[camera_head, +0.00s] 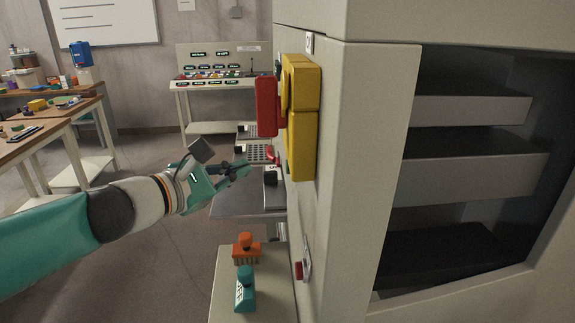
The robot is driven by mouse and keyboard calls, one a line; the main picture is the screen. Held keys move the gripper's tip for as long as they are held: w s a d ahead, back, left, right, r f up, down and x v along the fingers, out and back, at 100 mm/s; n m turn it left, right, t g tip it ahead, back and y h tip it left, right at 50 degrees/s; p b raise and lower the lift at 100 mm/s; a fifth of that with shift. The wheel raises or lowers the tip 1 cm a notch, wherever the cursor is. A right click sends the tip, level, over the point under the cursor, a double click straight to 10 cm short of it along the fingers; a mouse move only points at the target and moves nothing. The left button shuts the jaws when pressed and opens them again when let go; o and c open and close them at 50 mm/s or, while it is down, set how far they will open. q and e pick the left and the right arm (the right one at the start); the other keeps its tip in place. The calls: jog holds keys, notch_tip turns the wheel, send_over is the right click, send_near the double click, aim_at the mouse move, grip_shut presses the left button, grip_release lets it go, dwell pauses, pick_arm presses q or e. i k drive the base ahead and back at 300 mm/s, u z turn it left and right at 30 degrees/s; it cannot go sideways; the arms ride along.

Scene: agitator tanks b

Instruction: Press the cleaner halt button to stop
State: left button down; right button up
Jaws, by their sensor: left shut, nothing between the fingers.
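A large red button-like part (267,107) stands out to the left from a yellow housing (304,117) on the side wall of a beige cabinet (349,150). A smaller red button (299,271) sits low on the same wall, by a grey plate. I cannot read a label that tells which is the cleaner halt button. My left gripper (246,169) is shut and empty. In the picture it is left of and below the large red part and above the small button, apart from both. My right gripper is not in view.
The cabinet's open front (470,160) shows shelves on the right. An orange tool (246,249) and a teal tool (245,291) stand on a low pale surface (273,297) beside the wall. A metal ledge (240,206) lies below my gripper. Open floor is at left.

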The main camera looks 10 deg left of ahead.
aim_at(299, 270)
jog(key=k, duration=0.95)
